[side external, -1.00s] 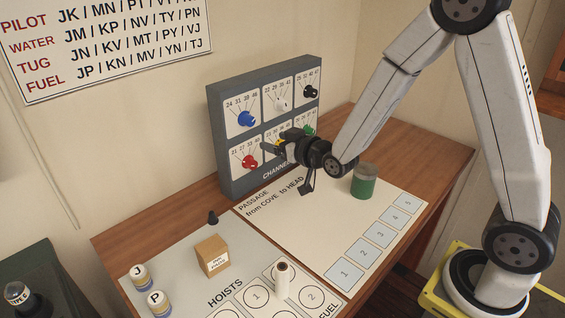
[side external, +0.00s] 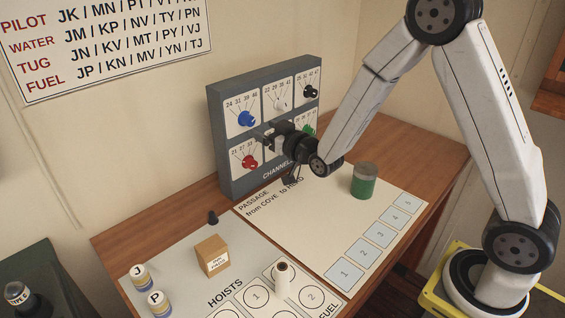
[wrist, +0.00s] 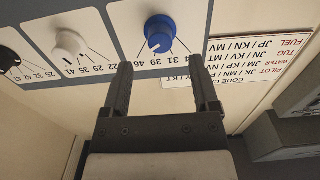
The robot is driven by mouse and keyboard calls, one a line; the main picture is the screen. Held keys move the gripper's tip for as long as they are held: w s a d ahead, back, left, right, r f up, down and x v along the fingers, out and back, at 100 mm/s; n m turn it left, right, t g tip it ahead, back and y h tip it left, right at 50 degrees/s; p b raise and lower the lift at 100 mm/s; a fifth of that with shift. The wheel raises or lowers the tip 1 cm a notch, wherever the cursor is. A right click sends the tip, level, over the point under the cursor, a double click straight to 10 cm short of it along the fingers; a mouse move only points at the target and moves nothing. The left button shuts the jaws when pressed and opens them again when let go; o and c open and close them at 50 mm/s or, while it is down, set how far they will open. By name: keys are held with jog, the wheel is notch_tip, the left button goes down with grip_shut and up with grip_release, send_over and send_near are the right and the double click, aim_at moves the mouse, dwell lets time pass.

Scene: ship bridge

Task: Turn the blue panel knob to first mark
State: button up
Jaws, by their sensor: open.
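The blue knob (side external: 246,118) is on the upper left plate of the grey panel (side external: 213,135), with marks 24, 31, 39 and 46 fanned above it. In the wrist view the blue knob (wrist: 159,33) appears upside down, with a white pointer line on its face; I cannot tell exactly which mark it meets. My gripper (side external: 262,137) is just right of and below the blue knob in the side view. In the wrist view my gripper (wrist: 162,75) has its two fingers apart, the knob lying beyond the gap between the tips, untouched.
A white knob (side external: 281,103), a black knob (side external: 311,92), a red knob (side external: 249,161) and a green knob (side external: 309,131) share the panel. My gripper hides the lower middle plate. A green-filled jar (side external: 364,181) and a cardboard box (side external: 212,256) stand on the desk.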

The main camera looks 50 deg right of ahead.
aim_at(252, 122)
jog(key=shift+w, duration=2.65)
grip_shut()
